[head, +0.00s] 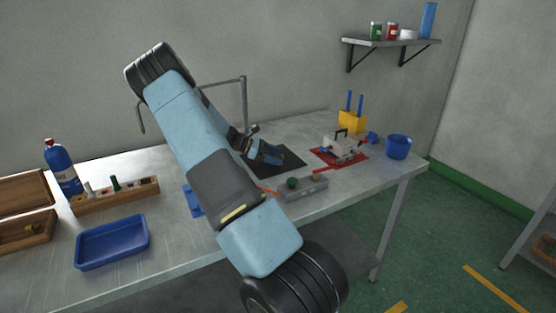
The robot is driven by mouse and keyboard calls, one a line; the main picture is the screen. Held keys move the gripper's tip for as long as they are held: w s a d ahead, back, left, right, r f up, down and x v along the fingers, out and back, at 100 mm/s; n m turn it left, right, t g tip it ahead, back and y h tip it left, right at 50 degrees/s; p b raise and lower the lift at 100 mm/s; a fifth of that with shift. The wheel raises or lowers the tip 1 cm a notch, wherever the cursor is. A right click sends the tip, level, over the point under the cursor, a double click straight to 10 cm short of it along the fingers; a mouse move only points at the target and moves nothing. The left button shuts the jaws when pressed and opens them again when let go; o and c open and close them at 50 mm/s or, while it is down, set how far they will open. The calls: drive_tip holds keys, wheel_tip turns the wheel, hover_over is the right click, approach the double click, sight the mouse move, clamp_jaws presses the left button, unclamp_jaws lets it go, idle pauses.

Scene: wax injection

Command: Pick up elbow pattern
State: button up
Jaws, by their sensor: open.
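I cannot pick out the elbow pattern with certainty in the head view; it may be hidden or too small to tell. My arm crosses the middle of the view and hides part of the table. Its far end, with my gripper (274,158), is low over the black mat (291,160) at the back of the table. The fingers are small and dark there, and I see nothing clearly held between them.
On the metal table (180,237) are a blue tray (112,243), wooden rack (142,193), blue bottle (60,165) and open wooden box (25,232). A grey block (304,189), metal mould (345,147) on a red mat, yellow holder (352,121) and blue bucket (398,147) stand right.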

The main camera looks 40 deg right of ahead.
drive_tip(key=shift+s+d+f, duration=0.15)
drive_tip(key=shift+c, duration=0.3)
drive_tip(key=c, duration=0.9)
